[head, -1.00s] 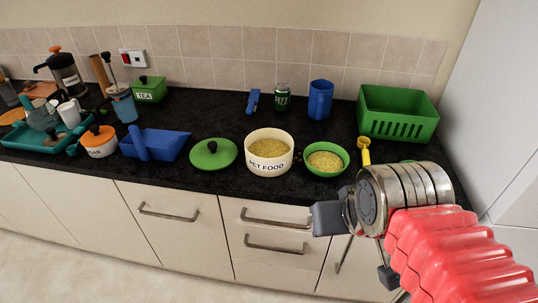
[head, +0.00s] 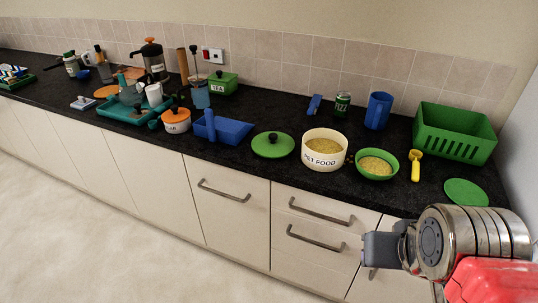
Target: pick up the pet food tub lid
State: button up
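A round green lid with a black knob (head: 273,145) lies flat on the black worktop, just left of the pet food tub. The cream tub (head: 324,163) is marked PET FOOD, stands open and holds yellowish food. My gripper (head: 378,250) is at the lower right, in front of the drawers and to the right of the lid, well apart from it. Its dark grey finger part points left; the fingertips are not clear enough to show open or shut. Nothing is seen held in it.
A green bowl of food (head: 376,166), a yellow scoop (head: 415,166) and a flat green disc (head: 466,192) lie right of the tub. A blue dustpan-like scoop (head: 222,130) is left of the lid. A green crate (head: 455,134) stands at the back right.

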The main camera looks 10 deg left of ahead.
aim_at(272, 143)
jog(key=k, duration=0.95)
jog(key=u, duration=0.25)
jog(key=i, duration=0.55)
jog(key=u, duration=0.7)
jog(key=i, duration=1.55)
jog(key=u, duration=0.3)
